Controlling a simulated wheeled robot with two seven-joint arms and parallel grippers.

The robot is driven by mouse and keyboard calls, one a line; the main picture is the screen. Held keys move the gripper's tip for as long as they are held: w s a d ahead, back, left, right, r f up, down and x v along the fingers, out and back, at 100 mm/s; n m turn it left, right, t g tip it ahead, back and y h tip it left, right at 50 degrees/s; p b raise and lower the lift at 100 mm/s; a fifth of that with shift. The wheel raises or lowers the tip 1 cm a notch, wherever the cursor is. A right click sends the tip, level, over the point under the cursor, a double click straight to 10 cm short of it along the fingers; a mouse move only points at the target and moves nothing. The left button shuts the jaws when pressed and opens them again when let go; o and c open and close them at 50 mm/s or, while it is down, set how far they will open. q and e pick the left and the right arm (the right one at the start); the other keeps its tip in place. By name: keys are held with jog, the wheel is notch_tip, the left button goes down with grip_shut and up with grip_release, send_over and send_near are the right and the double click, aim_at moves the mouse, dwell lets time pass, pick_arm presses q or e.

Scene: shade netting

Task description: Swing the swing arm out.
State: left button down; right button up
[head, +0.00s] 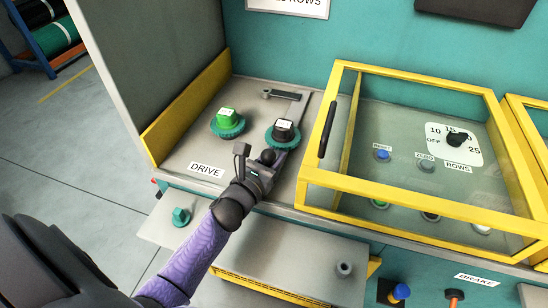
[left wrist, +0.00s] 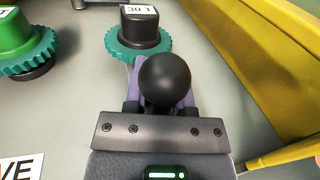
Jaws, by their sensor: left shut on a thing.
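The swing arm (head: 303,108) is a flat grey bar on the grey panel marked DRIVE. A teal gear with a black hub (head: 284,133) sits by it, and that gear also shows in the left wrist view (left wrist: 138,38). A green-hubbed gear (head: 228,123) stands to its left, with a visible gap between the two. My left gripper (head: 264,165) is shut on a black ball knob (left wrist: 165,80) just in front of the teal gear. The gripper hides the knob's base and the near end of the arm. My right gripper is not in view.
A yellow-framed clear cover (head: 316,176) with a black handle (head: 328,129) stands close to the right, over buttons and a dial. A yellow guard (head: 190,108) edges the panel's left.

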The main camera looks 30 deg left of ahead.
pick_arm(q)
jog(key=c, duration=0.9)
grip_release()
jog(key=shift+d+r, duration=0.2)
jog(key=shift+r, duration=0.05)
jog(key=o, duration=0.5)
jog(key=shift+w+d, duration=0.15)
jog(key=shift+d, duration=0.05)
jog(key=shift+c, duration=0.2)
jog(key=shift+f, duration=0.1)
jog(key=shift+a, duration=0.1)
jog(key=shift+s, duration=0.45)
jog(key=s, duration=0.9)
